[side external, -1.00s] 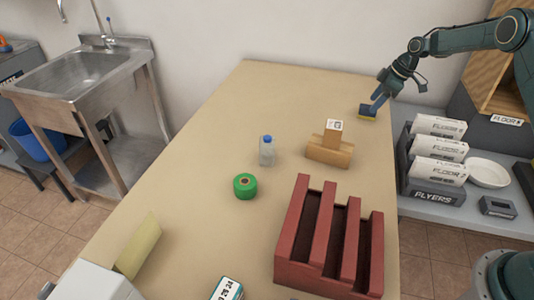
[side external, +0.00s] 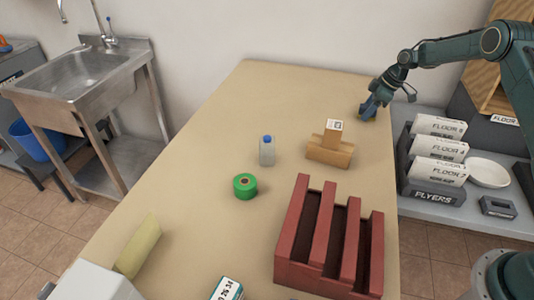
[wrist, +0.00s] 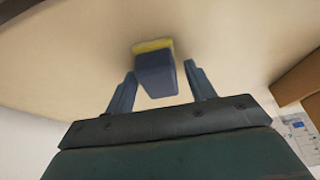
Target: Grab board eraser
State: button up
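The board eraser, dark blue with a yellow side, lies near the far right corner of the table; in the wrist view the eraser (wrist: 156,75) is centred ahead of my gripper. My gripper (wrist: 161,82) is open, with one finger on each side of the eraser's near end and a visible gap on both sides. In the side view my gripper (side external: 369,106) is right at the eraser and hides most of it.
On the table (side external: 225,125) stand a wooden block stack (side external: 330,148), a clear bottle (side external: 267,152), a green tape roll (side external: 245,186) and a red slotted rack (side external: 330,240). A shelf with flyer boxes (side external: 438,148) is at the right.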

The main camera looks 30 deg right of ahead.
jog(key=c, duration=0.8)
jog(key=shift+r, duration=0.2)
jog(key=shift+r, duration=9.75)
